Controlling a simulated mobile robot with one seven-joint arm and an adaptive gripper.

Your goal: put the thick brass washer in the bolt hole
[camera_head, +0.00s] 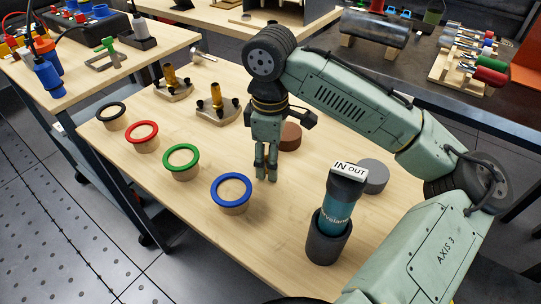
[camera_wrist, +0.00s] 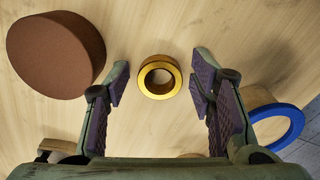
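The thick brass washer (camera_wrist: 147,87) is a gold ring with an open centre. It lies flat on the wooden table in the wrist view, between and just beyond my fingertips, touching neither. My gripper (camera_wrist: 159,80) is open and empty, its fingers spread on both sides of the washer. In the head view my gripper (camera_head: 266,176) points straight down, low over the table. I cannot make out the washer there. Two metal brackets with brass posts, the left one (camera_head: 173,88) and the right one (camera_head: 217,108), stand behind it. I cannot tell which opening is the bolt hole.
A brown disc (camera_head: 291,137) stands close behind my gripper. Wooden cups with black (camera_head: 111,113), red (camera_head: 142,131), green (camera_head: 181,157) and blue (camera_head: 231,190) rims line the left. A teal bottle in a dark holder (camera_head: 327,240) and a grey disc (camera_head: 372,176) stand right.

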